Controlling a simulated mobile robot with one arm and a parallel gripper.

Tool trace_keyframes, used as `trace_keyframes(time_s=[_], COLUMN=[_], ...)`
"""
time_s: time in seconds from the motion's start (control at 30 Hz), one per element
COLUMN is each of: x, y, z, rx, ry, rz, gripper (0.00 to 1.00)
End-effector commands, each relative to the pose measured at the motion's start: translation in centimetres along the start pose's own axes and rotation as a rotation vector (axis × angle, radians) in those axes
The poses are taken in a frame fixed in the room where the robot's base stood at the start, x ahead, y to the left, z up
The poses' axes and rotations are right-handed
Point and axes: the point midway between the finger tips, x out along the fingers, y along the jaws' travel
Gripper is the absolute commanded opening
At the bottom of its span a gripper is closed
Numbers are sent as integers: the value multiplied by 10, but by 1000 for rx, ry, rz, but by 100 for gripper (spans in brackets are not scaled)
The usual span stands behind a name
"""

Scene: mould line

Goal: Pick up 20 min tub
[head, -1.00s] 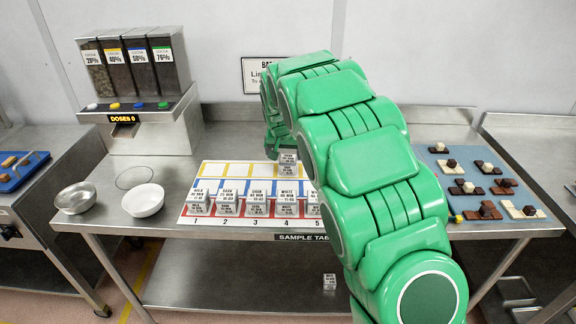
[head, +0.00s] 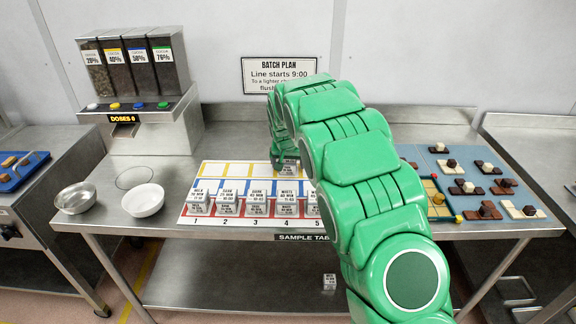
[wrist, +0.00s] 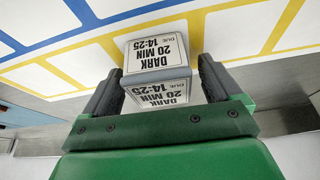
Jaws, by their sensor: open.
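The 20 min tub (wrist: 156,56) is a small grey-white tub labelled "DARK 20 MIN, DUE 14:25" on its top and side. In the wrist view it stands between the two dark fingers of my gripper (wrist: 157,82), which is open. A narrow gap shows by the left finger; contact on the right is hard to tell. In the head view the tub (head: 288,168) stands at the back of the row on the sample board (head: 235,171), partly hidden by my green arm.
Several similar tubs (head: 228,201) stand in a front row on numbered places, close before my gripper. Another tub (head: 329,282) sits on the lower shelf. Left are a white bowl (head: 143,201), a metal bowl (head: 75,198) and the dispenser (head: 150,90). A blue mat (head: 436,160) holds chocolates at right.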

Motion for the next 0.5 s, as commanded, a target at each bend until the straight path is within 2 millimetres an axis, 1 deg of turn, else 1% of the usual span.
trace_keyframes(time_s=[0.13,0.17,0.5], x=[0,0,0], y=[0,0,0], z=[0,0,0], rx=[0,0,0], ry=[0,0,0], rz=[0,0,0], gripper=[92,90,38])
